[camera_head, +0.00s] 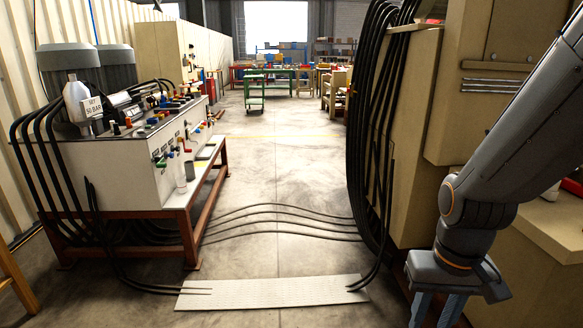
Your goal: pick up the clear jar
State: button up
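A small clear, cylinder-shaped vessel that looks like the clear jar (181,178) stands upright at the front of the white hydraulic unit, on its pale ledge. A larger translucent bottle (74,98) stands on top of the unit at the left, partly behind a "SET 50 BAR" sign (92,106). My gripper (436,316) hangs at the bottom right, pointing down, far from both. Its blue fingers are cut off by the picture's lower edge, so their tips and anything between them are hidden.
The white hydraulic unit (105,180) stands on a red-brown frame. Black hoses (285,213) cross the floor to beige cabinets at the right. A pale plate (272,292) lies over hose ends in front. The aisle beyond is clear up to a green cart (254,95).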

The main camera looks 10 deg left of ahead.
aim_at(181, 185)
jog(key=u, duration=0.2)
jog(key=i, duration=1.75)
jog(key=u, duration=0.75)
jog(key=i, duration=1.85)
jog(key=u, duration=0.6)
jog(key=i, duration=0.75)
jog(key=u, duration=0.1)
